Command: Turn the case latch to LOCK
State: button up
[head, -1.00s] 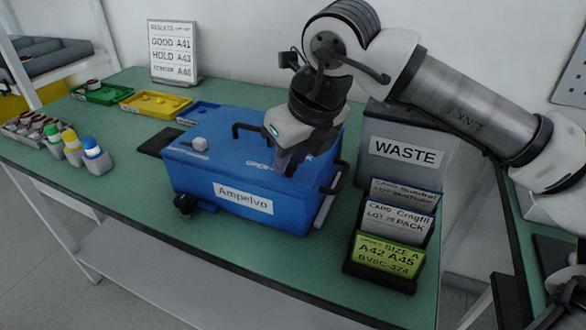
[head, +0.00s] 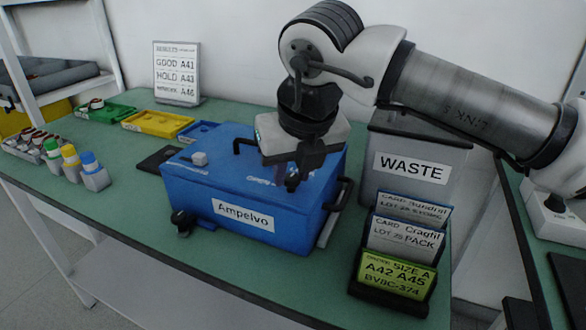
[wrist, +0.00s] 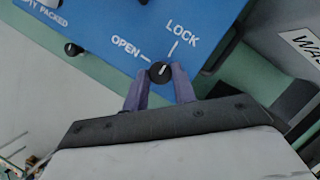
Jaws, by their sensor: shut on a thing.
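The blue case (head: 250,185) labelled "Ampelvo" stands on the green table, lid down. Its latch, a small black round knob (wrist: 159,72) with a white pointer line, sits on the lid near an edge. In the wrist view, lid marks read OPEN (wrist: 126,46) and LOCK (wrist: 183,32). The pointer tilts up and right, roughly along the LOCK mark; its exact alignment is hard to tell. My gripper (wrist: 160,76) has its purple fingers on either side of the knob, shut on it. In the head view, my gripper (head: 293,184) is over the lid's right front and hides the latch.
A grey WASTE bin (head: 412,164) and card holders (head: 398,270) stand right of the case. Coloured trays (head: 158,122) and capped bottles (head: 92,172) are at the left. A black handle (head: 344,193) sticks out at the case's right side.

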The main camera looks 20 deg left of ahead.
jog(key=o, duration=1)
jog(key=p+v, duration=0.1)
jog(key=v, duration=1.3)
jog(key=shift+s+f, duration=0.15)
